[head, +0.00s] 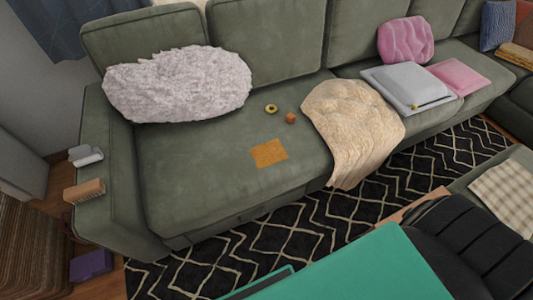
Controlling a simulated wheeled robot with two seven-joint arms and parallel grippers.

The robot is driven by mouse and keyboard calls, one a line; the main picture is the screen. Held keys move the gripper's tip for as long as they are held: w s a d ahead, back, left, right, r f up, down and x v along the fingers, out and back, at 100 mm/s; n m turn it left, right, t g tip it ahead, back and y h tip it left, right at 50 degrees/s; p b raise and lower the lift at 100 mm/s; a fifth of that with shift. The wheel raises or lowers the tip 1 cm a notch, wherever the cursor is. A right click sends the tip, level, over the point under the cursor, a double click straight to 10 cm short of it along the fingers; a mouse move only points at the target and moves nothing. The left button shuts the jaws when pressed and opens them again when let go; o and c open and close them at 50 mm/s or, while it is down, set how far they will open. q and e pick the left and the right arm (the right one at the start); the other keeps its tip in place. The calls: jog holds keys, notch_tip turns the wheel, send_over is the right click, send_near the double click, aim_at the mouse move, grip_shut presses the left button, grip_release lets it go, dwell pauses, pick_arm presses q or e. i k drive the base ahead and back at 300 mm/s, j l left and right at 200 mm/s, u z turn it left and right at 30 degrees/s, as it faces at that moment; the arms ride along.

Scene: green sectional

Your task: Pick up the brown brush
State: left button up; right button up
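A brown block-like thing (84,190), which looks like the brown brush, lies on the left armrest of the green sofa (215,160), near its front end. Its top is tan and its front side is a darker reddish brown. It is small in the head view, so its bristles cannot be made out clearly. Neither my left nor my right gripper is in view. Nothing is seen touching the brush.
White rolled items (86,156) lie behind the brush on the armrest. A purple box (92,265) stands on the floor below. A fluffy pillow (180,85) and a beige blanket (352,125) lie on the sofa. A black patterned rug (300,225) covers the floor in front.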

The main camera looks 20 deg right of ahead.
aim_at(82, 192)
jog(key=j+z, duration=0.25)
jog(key=j, duration=1)
